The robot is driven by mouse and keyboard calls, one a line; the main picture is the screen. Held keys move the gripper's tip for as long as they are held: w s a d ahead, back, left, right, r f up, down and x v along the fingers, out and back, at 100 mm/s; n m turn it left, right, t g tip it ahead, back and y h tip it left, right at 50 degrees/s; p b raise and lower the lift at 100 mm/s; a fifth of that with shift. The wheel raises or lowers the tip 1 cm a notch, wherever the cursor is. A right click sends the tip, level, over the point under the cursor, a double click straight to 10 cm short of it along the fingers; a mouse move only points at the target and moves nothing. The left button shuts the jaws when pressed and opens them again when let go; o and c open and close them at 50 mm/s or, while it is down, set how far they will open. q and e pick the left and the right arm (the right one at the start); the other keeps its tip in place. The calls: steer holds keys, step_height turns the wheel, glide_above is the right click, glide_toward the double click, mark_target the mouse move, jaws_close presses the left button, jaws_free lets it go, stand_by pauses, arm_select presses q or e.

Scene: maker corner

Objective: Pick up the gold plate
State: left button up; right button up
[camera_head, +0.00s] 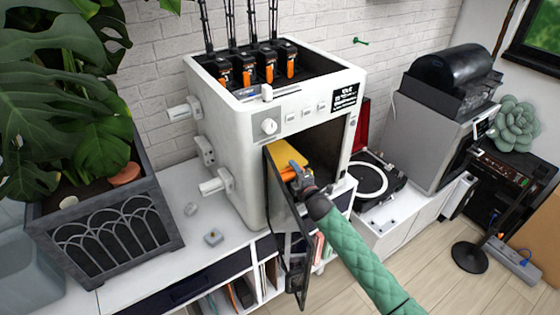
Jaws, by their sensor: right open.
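The gold plate (286,154) is a flat yellow-gold sheet inside the open chamber of the white printer-like machine (245,130). Its left part shows behind the machine's open dark door (284,215). My right gripper (293,172) is at the chamber opening, by the front edge of the plate, with its arm in a green sleeve coming in from the lower right. It is open. Its fingertips are small and overlap the plate in the picture, so I cannot tell whether they touch it. My left gripper is not in view.
The open door hangs close to the left of my right arm. A turntable (372,182) stands to the right of the machine. A planter (120,235) with a large leafy plant is on the left. Small objects lie on the white cabinet top (180,250). The wooden floor in front is clear.

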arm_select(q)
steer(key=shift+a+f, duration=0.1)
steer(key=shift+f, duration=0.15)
arm_select(e)
steer(key=shift+w, duration=0.25)
steer(key=shift+a, duration=0.1)
jaws_close()
steer(key=shift+r, duration=0.15)
